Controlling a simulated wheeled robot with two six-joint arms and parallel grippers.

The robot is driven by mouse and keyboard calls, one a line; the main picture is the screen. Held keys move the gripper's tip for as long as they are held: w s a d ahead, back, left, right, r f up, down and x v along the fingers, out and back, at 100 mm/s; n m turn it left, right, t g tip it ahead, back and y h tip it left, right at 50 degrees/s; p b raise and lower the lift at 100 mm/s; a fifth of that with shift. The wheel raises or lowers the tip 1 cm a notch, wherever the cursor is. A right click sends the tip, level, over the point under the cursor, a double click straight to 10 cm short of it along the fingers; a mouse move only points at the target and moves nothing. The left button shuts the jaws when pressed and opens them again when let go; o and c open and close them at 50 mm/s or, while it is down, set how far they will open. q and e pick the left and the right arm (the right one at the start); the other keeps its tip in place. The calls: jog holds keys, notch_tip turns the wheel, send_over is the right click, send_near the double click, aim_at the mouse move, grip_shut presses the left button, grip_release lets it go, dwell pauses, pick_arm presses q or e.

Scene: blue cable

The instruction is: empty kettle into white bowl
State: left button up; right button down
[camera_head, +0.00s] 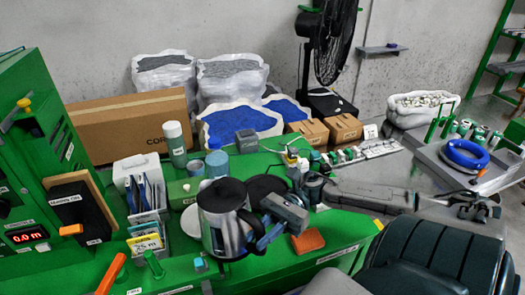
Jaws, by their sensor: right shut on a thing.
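A steel kettle (216,236) with a black lid and black handle shows at the middle front of the green bench, looking upright. My right gripper (266,236), with blue fingers, comes in from the right and is shut on the kettle's handle. Whether the kettle's base touches the bench is hard to tell. A white round rim (188,222), possibly the white bowl, shows just left of the kettle and is mostly hidden behind it. My left gripper is not in view.
Dark round plates (262,186) lie behind the kettle. An orange block (308,241) lies right of the gripper. A blue cable coil (466,156) lies far right.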

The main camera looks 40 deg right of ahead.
aim_at(253, 217)
jog(key=shift+w+r+m, duration=0.3)
jog(key=shift+r+m, duration=0.1)
jog(key=shift+r, duration=0.45)
jog(key=shift+w+r+m, duration=0.4)
jog(key=shift+r+m, duration=0.1)
jog(key=shift+r, duration=0.15)
jog(key=shift+w+r+m+b, duration=0.35)
jog(key=shift+w+r+m, duration=0.05)
jog(key=shift+w+r, duration=0.1)
jog(key=shift+w+a+r+m+b, duration=0.1)
jog(key=shift+w+r+m+b, duration=0.4)
jog(key=shift+r+m, duration=0.35)
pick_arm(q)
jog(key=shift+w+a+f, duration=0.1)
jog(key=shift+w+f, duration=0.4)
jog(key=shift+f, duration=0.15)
pick_arm(e)
jog(key=shift+w, duration=0.1)
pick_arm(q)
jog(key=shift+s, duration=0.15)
pick_arm(e)
jog(key=shift+r, duration=0.15)
jog(key=shift+w+r+m, duration=0.25)
jog(key=shift+r+m, duration=0.25)
jog(key=shift+m, duration=0.15)
